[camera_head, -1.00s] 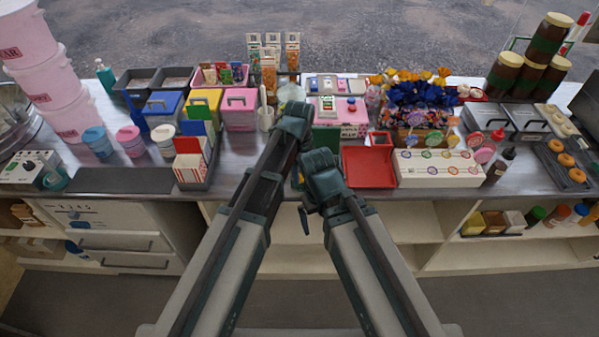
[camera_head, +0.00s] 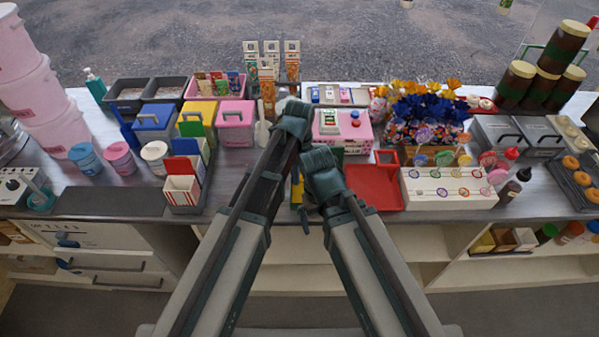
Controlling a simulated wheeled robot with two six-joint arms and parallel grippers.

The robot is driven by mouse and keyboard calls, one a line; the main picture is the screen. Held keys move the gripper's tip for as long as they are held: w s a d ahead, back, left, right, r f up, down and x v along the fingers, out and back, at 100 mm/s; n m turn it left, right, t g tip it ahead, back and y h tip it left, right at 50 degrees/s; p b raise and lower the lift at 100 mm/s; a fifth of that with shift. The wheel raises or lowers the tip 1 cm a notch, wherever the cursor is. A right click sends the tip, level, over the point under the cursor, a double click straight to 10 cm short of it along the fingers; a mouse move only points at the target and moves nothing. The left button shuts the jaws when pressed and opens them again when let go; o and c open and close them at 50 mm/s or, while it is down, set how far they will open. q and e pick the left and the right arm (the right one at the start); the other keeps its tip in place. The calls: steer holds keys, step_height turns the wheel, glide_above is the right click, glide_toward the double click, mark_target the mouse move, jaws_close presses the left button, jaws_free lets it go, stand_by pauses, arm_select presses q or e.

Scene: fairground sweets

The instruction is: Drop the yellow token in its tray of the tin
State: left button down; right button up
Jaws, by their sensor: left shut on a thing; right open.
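My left gripper (camera_head: 294,112) is the higher one, over the middle of the counter. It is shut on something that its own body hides. My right gripper (camera_head: 319,162) is open, just below and right of it, at the left edge of a red tray (camera_head: 374,199). I cannot make out the yellow token. I cannot pick out the tin for certain; a low compartmented tray (camera_head: 371,97) lies behind the pink box. A thing with yellow and blue parts (camera_head: 297,190) shows between my arms, mostly hidden.
A pink box (camera_head: 357,134) with small items stands right of my grippers. A white lollipop stand (camera_head: 448,190) is further right. Card holders (camera_head: 182,190) and lidded bins (camera_head: 236,118) crowd the left. Dark jars (camera_head: 560,45) stack at back right. The red tray looks empty.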

arm_select(q)
steer(key=shift+f+b, duration=3.25)
steer(key=shift+f, duration=0.25)
steer(key=shift+f, duration=0.15)
steer(key=shift+c, duration=2)
jaws_free()
step_height(320, 180, up, 9)
steer(key=p, duration=0.9)
